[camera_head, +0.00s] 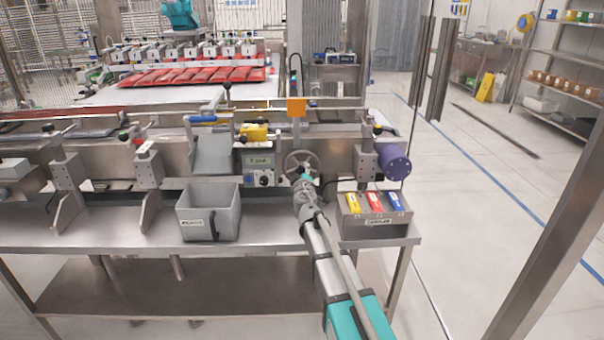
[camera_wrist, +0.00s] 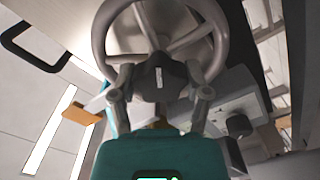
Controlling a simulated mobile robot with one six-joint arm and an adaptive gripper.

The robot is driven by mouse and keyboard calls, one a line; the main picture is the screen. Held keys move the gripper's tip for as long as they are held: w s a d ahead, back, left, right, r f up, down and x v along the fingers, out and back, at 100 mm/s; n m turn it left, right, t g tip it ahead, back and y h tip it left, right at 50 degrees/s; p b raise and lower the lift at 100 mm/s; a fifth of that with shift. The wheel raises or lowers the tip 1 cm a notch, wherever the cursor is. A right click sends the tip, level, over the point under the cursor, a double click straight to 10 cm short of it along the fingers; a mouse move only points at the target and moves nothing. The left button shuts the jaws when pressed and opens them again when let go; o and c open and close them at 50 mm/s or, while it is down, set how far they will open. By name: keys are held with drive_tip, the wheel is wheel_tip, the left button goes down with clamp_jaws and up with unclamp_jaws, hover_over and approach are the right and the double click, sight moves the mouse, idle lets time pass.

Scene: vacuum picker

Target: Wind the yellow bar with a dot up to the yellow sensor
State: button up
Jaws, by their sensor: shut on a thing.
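A grey spoked handwheel (camera_head: 292,158) is on the machine's front, right of a small display panel (camera_head: 258,160). My gripper (camera_head: 304,179) is at its lower right. A yellow block (camera_head: 253,132) sits on the rail above the panel. An orange plate (camera_head: 296,107) stands upright above the wheel. I cannot tell which of these is the bar or the sensor, and no dot can be made out.
A grey bin (camera_head: 208,222) stands on the bench at left. A steel box (camera_head: 372,231) with yellow, red and blue items is right of my arm. A purple cylinder (camera_head: 394,162) sticks out above it.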

drive_tip(key=shift+w+m, duration=0.1)
drive_tip(key=shift+m, duration=0.7)
drive_tip(key=o, duration=1.1)
drive_tip(key=shift+o, duration=0.2)
drive_tip(key=s, duration=1.2)
drive_tip(key=shift+a, duration=0.2)
drive_tip(key=shift+s, duration=0.15)
